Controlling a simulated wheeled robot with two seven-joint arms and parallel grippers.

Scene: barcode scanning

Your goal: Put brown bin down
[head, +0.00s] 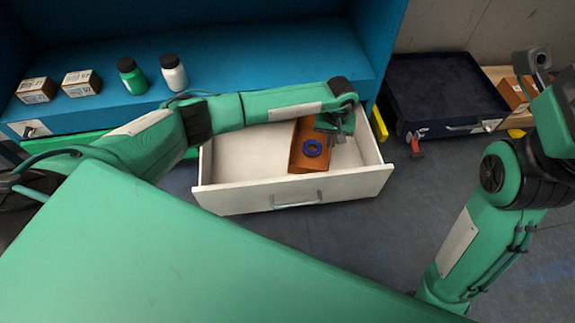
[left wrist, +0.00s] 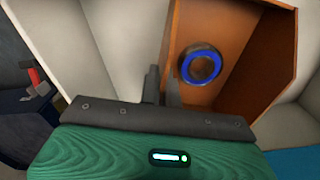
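The brown bin (head: 309,160) is a small open box inside the white drawer (head: 240,160). It holds a blue ring (head: 312,148), which also shows in the left wrist view (left wrist: 201,65). My left gripper (head: 335,136) points down at the bin's right wall in the head view. In the left wrist view my left gripper (left wrist: 162,88) has one finger on each side of the wall of the brown bin (left wrist: 235,40) and appears closed on it. Whether the bin's underside touches the drawer floor is hidden. My right arm shows at the right edge; its fingers are not visible.
Two small boxes (head: 82,83), a green bottle (head: 132,76) and a white bottle (head: 174,72) stand on the blue shelf (head: 260,60). A dark open case (head: 440,90) lies right of the drawer. The floor (head: 350,225) in front of the drawer is clear.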

